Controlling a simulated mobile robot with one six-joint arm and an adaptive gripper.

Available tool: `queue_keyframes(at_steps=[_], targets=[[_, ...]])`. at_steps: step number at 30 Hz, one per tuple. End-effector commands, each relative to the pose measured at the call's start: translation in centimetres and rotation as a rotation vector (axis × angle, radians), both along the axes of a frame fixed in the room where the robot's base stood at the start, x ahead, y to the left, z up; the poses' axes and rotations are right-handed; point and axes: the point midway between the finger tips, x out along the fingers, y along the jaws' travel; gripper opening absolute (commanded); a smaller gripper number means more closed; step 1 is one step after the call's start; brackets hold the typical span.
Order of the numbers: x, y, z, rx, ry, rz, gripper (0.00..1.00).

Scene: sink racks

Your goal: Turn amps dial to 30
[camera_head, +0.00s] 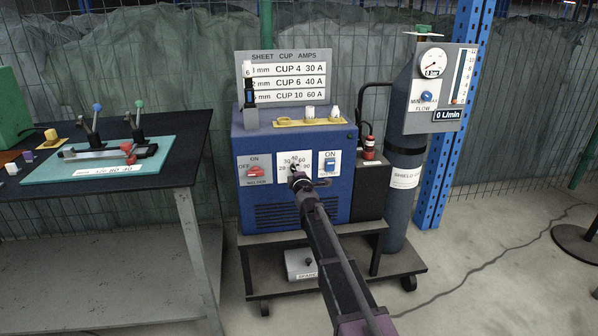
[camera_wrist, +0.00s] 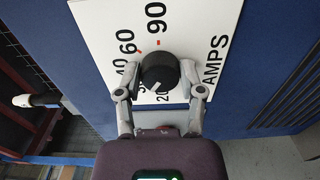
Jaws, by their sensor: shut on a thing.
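The amps dial (camera_wrist: 158,72) is a round black knob on a white plate (camera_wrist: 100,22) marked AMPS, with numbers including 40, 60 and 90. In the wrist view my gripper (camera_wrist: 160,68) has a finger on each side of the knob and is shut on it. A pale mark on the knob's face points toward the lower left, near the low numbers, which are partly hidden. In the head view my gripper (camera_head: 295,172) reaches the dial plate (camera_head: 307,157) on the blue welder (camera_head: 325,205) and hides most of the dial.
A red welder switch (camera_head: 256,172) is left of the dial and a blue switch (camera_head: 329,165) is right of it. A chart (camera_head: 290,77) above pairs 4 with 30 A. A gas cylinder (camera_head: 402,205) stands right; a black table (camera_head: 165,180) stands left.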

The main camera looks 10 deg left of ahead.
Motion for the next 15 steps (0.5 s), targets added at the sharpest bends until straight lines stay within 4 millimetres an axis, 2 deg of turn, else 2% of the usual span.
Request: queue_keyframes(at_steps=[7, 15], targets=[[0.24, 0.21, 0.02, 0.132, 0.037, 0.003, 0.03], [0.22, 0.28, 0.03, 0.181, 0.051, 0.004, 0.03]])
